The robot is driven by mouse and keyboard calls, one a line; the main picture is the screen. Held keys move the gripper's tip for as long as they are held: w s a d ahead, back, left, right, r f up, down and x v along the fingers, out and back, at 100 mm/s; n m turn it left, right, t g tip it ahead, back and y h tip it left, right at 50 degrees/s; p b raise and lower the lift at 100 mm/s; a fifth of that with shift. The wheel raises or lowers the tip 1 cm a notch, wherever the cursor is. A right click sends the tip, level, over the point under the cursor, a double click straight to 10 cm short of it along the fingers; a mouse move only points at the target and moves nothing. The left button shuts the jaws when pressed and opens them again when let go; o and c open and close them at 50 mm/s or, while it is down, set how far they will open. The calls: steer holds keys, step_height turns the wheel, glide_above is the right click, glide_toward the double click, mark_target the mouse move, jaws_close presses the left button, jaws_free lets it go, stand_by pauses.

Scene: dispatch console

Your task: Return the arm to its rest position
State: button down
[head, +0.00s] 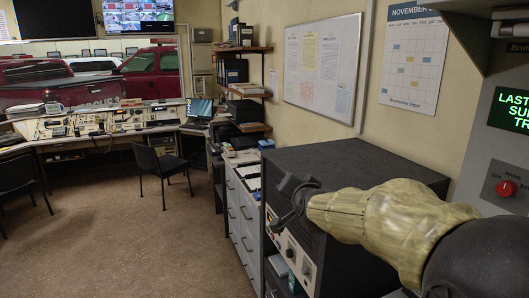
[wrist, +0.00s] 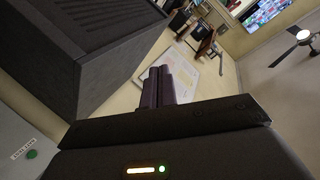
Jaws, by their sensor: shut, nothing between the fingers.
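My arm comes in from the lower right of the head view, in a yellowish cover, and reaches left in front of a dark cabinet. My gripper (head: 285,205) is at its end, dark, beside the cabinet's front. In the wrist view my gripper (wrist: 168,80) has its two fingers together with nothing between them. The fingers point toward the whiteboard and wall, apart from any object. The gripper's far side is hidden in the head view.
The dark cabinet (head: 345,165) stands close to my arm, with a grey drawer unit (head: 240,215) left of it. A panel with a red knob (head: 505,188) is at the right. A chair (head: 160,170) stands by the console desk (head: 90,135).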

steer(key=s+d+f+n+g, duration=0.2)
steer(key=s+f+g, duration=0.2)
steer(key=s+f, duration=0.4)
steer(key=s+d+f+n+g+h, duration=0.1)
steer(key=s+d+f+n+g, duration=0.1)
steer(key=s+f, duration=0.7)
steer(key=s+d+f+n+g, duration=0.2)
steer(key=s+d+f+g, duration=0.1)
steer(key=s+f+g, duration=0.3)
steer(key=s+f, duration=0.2)
steer(key=s, duration=0.1)
steer(key=shift+d+f+h, duration=0.2)
steer(key=shift+d+h, duration=0.1)
